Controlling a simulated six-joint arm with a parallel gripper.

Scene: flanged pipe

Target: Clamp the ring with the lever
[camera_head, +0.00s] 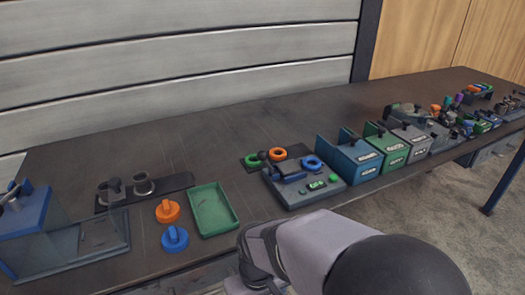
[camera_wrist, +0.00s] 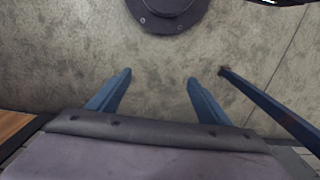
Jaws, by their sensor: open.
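A grey station (camera_head: 306,192) stands at the middle of the table in the head view, with a blue ring (camera_head: 312,163) on its top right. A dark lever with a round knob (camera_head: 262,155) rises at its back left. Whether the lever bears on a ring is too small to tell. A green ring (camera_head: 251,160) and an orange ring (camera_head: 278,154) lie on a dark plate just behind the station. My gripper (camera_wrist: 158,79) is open and empty in the wrist view, with bare floor beyond its blue fingers. It is away from the station, in front of the table.
A green tray (camera_head: 236,214), an orange knobbed piece (camera_head: 167,211) and a blue knobbed piece (camera_head: 175,239) lie left of the station. Coloured bins (camera_head: 360,165) stand close on its right. A dark plate with metal cups (camera_head: 143,185) is farther left. The table behind is clear.

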